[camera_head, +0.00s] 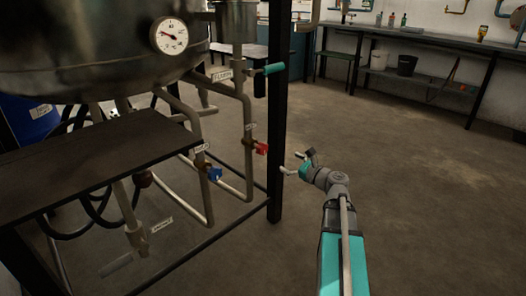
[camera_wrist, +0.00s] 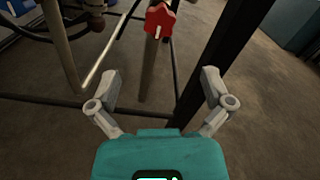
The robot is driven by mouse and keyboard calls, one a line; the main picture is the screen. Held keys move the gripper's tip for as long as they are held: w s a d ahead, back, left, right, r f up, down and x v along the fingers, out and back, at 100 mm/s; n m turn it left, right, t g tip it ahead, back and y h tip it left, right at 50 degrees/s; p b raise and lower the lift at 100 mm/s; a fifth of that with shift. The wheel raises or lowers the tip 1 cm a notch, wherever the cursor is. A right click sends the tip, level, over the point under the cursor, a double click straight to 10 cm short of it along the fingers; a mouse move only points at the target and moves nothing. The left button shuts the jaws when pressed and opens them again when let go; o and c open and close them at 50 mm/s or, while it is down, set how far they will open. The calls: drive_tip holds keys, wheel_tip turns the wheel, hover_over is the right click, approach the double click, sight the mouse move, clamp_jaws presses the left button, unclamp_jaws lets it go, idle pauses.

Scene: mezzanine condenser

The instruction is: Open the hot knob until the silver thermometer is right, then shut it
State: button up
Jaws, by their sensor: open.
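The red knob (camera_head: 261,148), which I take for the hot one, sits on a thin vertical pipe beside the dark frame post. It shows in the wrist view too (camera_wrist: 160,20), above and beyond my fingers. A blue knob (camera_head: 214,174) is on another pipe to its left. A round white-faced thermometer (camera_head: 169,36) with a silver rim is on the large metal vessel; its reading is too small to make out. My gripper (camera_wrist: 158,88) is open and empty, its fingers apart from the red knob. In the head view my gripper (camera_head: 294,163) is right of the post.
The dark post (camera_head: 278,110) stands between my gripper and the pipes in the head view. A teal handle (camera_head: 274,69) sticks out across it higher up. A dark shelf (camera_head: 85,165) is at left. Open floor (camera_head: 400,170) lies to the right, with a workbench (camera_head: 420,38) behind.

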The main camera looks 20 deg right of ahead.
sight(264, 149)
drive_tip(key=shift+w, duration=0.15)
drive_tip(key=x, duration=1.3)
drive_tip(key=shift+w+a, duration=0.15)
drive_tip(key=shift+w, duration=0.1)
